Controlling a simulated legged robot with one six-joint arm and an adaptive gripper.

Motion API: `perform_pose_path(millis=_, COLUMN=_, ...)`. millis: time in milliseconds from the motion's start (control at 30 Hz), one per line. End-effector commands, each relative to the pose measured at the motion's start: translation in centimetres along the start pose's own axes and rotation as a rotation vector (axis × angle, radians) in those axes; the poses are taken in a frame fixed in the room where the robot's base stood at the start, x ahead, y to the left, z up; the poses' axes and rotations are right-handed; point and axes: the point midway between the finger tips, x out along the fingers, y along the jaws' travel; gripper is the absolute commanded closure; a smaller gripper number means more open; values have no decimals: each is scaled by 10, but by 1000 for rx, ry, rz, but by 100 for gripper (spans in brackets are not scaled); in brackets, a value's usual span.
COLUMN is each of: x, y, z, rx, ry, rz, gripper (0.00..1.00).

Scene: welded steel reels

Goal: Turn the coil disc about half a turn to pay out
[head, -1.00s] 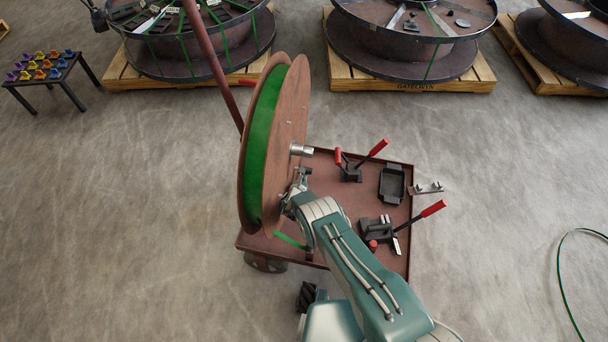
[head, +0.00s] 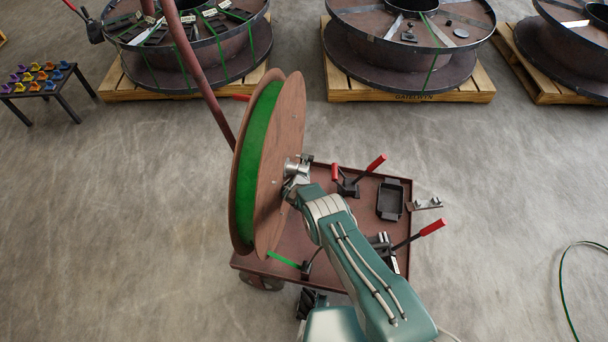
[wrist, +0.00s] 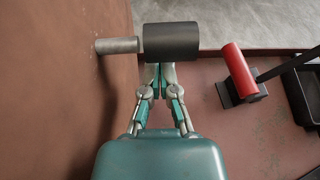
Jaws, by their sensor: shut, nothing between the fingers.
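The coil disc (head: 290,125) is a large upright brown reel on a cart, with green strap (head: 259,135) wound between its flanges. A strap end hangs from its bottom. In the wrist view the disc's face (wrist: 60,95) fills the left side. A silver pin (wrist: 117,45) sticks out from it, with a black cylinder (wrist: 171,42) at its outer end. My gripper (wrist: 160,72) is shut and empty, with its fingertips just below the black cylinder; whether they touch it I cannot tell. In the head view my gripper (head: 298,171) is beside the disc's middle, partly covering the hub.
The brown cart top (head: 345,192) carries red-handled clamps (head: 347,185) and a black tray (head: 390,199). Large reels on pallets stand behind. A small table (head: 38,82) with coloured pieces is at left. Open floor lies left and right; a loose strap loop (head: 565,275) lies at right.

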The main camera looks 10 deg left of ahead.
Motion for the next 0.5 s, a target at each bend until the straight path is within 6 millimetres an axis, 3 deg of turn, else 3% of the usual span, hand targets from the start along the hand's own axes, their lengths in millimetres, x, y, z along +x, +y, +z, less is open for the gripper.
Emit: perform_pose_path(millis=500, x=9, y=0, z=27, rx=-1, ry=-195, rz=1, gripper=100)
